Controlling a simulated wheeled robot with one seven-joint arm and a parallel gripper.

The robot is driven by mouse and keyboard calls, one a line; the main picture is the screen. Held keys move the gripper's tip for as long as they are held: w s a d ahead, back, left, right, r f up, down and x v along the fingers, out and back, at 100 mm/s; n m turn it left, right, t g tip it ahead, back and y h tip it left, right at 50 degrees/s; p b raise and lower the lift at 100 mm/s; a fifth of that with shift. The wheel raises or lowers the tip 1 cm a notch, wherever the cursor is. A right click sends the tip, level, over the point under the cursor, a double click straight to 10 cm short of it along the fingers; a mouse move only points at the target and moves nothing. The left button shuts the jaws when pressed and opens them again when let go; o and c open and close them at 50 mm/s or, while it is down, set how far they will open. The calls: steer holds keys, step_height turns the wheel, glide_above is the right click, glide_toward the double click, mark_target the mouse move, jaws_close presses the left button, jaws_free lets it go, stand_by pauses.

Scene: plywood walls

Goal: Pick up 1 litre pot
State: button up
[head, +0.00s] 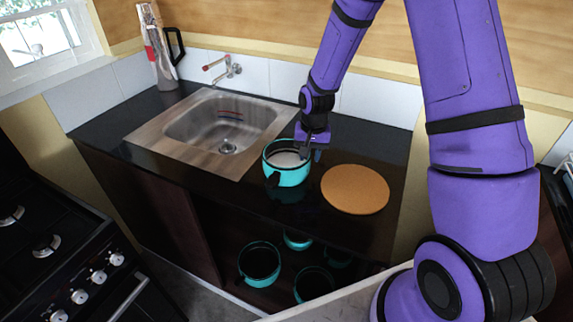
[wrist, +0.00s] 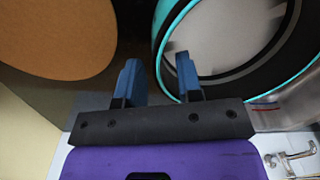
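A turquoise pot (head: 291,178) with a dark rim, pale inside and a dark handle stands upright on the black counter. Its size marking cannot be read. My gripper (head: 308,150) is at the pot's far right rim, pointing down. In the wrist view, my gripper (wrist: 157,66) is open, with a wide gap between its blue fingers. The right finger overlaps the inside of the pot (wrist: 166,30), and the left finger is outside it. The rim passes between them; I cannot tell whether either touches it.
A round cork mat (head: 355,189) lies right of the pot. A steel sink (head: 170,138) with a tap (head: 228,68) is at left. Several turquoise pots, including one at front (head: 260,264), sit on the lower shelf. A stove (head: 75,265) stands at far left.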

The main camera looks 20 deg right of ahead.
steer(key=f, duration=0.2)
steer(key=shift+s+a+f, duration=0.2)
steer(key=shift+a+f, duration=0.1)
steer(key=shift+f, duration=0.55)
steer(key=shift+c, duration=0.4)
jaws_close()
stand_by(0.4)
